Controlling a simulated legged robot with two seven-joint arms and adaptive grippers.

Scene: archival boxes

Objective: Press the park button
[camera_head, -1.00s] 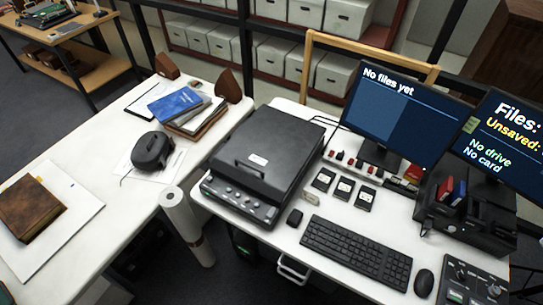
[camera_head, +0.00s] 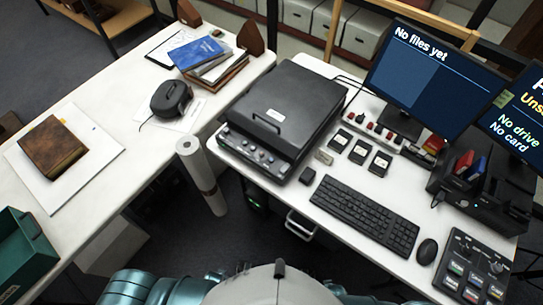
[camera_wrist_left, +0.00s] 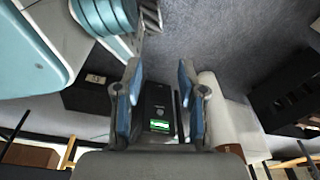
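No button can be read as "park" in these views. A black flatbed scanner (camera_head: 288,112) stands on the right desk, with a front panel of small knobs and buttons (camera_head: 252,150). A control panel (camera_head: 472,268) with knobs and several labelled keys lies at the desk's right front corner; its labels are too small to read. My left gripper (camera_wrist_left: 157,92) shows in the left wrist view, its two blue-padded fingers apart with nothing between them, above the floor. Beyond it is a black box with a green light (camera_wrist_left: 160,125). My right gripper is out of view.
A keyboard (camera_head: 365,215) and mouse (camera_head: 427,251) lie before the monitor (camera_head: 425,75). The left table (camera_head: 95,215) holds a brown book (camera_head: 53,147) and a teal tray (camera_head: 22,255). A white roll (camera_head: 202,175) stands between the desks. Dark floor lies in front.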

